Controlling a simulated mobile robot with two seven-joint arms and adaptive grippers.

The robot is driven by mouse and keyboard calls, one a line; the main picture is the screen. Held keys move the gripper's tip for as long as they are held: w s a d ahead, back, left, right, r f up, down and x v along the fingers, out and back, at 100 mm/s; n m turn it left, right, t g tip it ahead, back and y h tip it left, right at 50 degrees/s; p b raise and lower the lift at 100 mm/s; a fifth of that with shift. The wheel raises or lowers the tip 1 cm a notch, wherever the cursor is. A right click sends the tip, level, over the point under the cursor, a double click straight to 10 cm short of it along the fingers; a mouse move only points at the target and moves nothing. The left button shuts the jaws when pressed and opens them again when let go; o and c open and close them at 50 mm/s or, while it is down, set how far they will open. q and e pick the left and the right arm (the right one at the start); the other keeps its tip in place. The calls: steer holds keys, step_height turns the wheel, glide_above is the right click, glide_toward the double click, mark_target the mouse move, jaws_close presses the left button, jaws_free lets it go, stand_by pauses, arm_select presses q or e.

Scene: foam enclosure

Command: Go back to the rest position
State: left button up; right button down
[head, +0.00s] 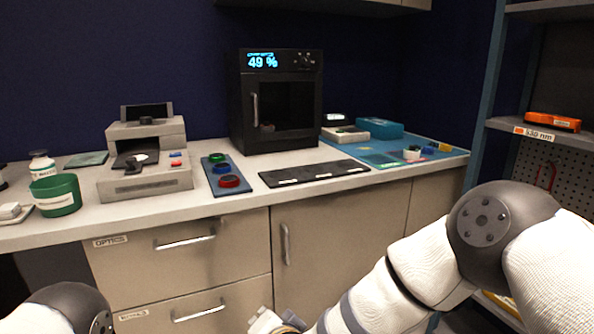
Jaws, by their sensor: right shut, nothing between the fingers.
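My right arm comes in from the right and reaches down to the bottom middle. My right gripper (268,321) is cut by the bottom edge, in front of the lower cabinet and below the counter. It is shut and holds nothing. Only a dark joint and a bit of white link of my left arm show at the bottom left. My left gripper is out of the picture.
The counter (245,202) carries a green cup (56,195), a grey instrument (150,181), a colored button panel (227,174), a black mat (312,173) and a black chamber (280,100). Drawer handles (185,243) stick out below. A shelf (560,138) stands at right.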

steer(key=s+d+f+n+g+h, duration=0.1)
steer(key=s+d+f+n+g, duration=0.15)
steer(key=s+d+f, duration=0.55)
steer(key=s+d+f+n+g+h, duration=0.1)
steer(key=s+d+f+g, duration=0.2)
steer(key=s+d+f, duration=0.5)
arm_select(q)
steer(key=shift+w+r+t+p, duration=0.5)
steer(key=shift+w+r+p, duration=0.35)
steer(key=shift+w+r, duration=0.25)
arm_select(e)
steer(key=s+d+n+g+h, duration=0.1)
steer(key=s+d, duration=0.3)
steer(key=s, duration=0.6)
steer(key=s+d+r+g, duration=0.1)
steer(key=s+d+g, duration=0.3)
steer(key=s, duration=0.6)
steer(key=s+d+r+n+g+h, duration=0.1)
steer(key=s+d, duration=0.4)
steer(key=s, duration=0.5)
steer(key=shift+s+n+g+h, duration=0.15)
steer(key=shift+n+g+h, duration=0.2)
steer(key=shift+g, duration=0.5)
